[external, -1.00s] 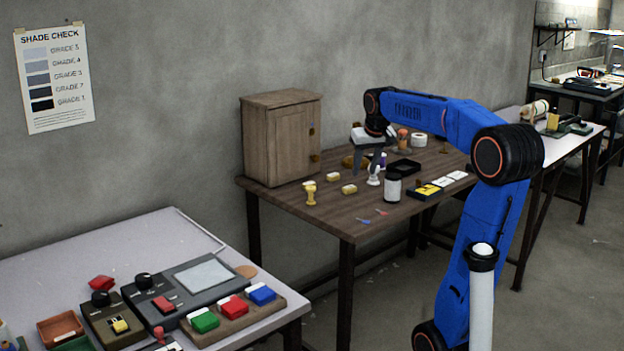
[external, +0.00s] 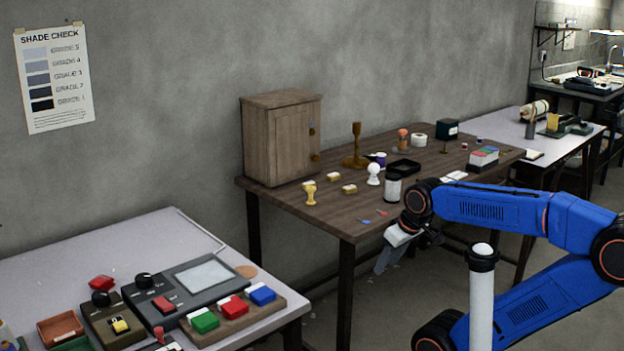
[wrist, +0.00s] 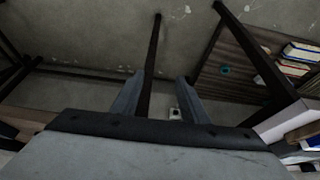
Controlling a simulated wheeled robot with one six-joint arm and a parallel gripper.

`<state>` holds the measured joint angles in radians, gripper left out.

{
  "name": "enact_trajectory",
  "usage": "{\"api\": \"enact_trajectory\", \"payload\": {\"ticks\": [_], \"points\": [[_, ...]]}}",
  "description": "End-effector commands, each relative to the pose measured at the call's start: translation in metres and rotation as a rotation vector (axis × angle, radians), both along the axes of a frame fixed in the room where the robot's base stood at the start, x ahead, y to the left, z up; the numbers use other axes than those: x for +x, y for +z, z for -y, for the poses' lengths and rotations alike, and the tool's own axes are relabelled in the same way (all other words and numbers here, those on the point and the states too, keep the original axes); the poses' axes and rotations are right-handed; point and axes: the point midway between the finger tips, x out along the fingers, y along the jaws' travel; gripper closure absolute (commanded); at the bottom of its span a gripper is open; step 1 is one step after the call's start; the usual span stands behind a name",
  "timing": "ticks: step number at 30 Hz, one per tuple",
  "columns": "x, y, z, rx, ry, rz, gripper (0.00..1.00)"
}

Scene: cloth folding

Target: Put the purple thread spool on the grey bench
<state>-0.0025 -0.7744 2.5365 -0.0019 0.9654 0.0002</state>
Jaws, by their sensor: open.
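A small purple and white item, apparently the purple thread spool (external: 381,159), stands on the brown wooden table, behind a white round-topped object and left of a black tray. It is too small to make out well. A pale grey bench (external: 130,240) stands in the left foreground; another light-topped bench (external: 505,127) is at the far right. My gripper (external: 384,262) hangs low in front of the brown table's front edge, away from the spool. In the wrist view my gripper (wrist: 160,92) is open, with nothing between its fingers; the spool is not seen there.
The brown table (external: 335,217) also holds a wooden cabinet (external: 283,138), a brown candlestick (external: 356,147), a white-and-black canister (external: 393,188), and a black tray (external: 403,168). The left bench carries control boxes (external: 185,290) and coloured blocks (external: 234,306); its back part is clear.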

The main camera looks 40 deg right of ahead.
Motion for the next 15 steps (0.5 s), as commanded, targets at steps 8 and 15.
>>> {"api": "enact_trajectory", "payload": {"ticks": [8,15], "points": [[-0.0003,-0.0005,-0.0002,0.001,0.001,0.0,0.6],[0.0068,0.0072,0.0021,0.0,-0.008,0.0,0.6]]}}
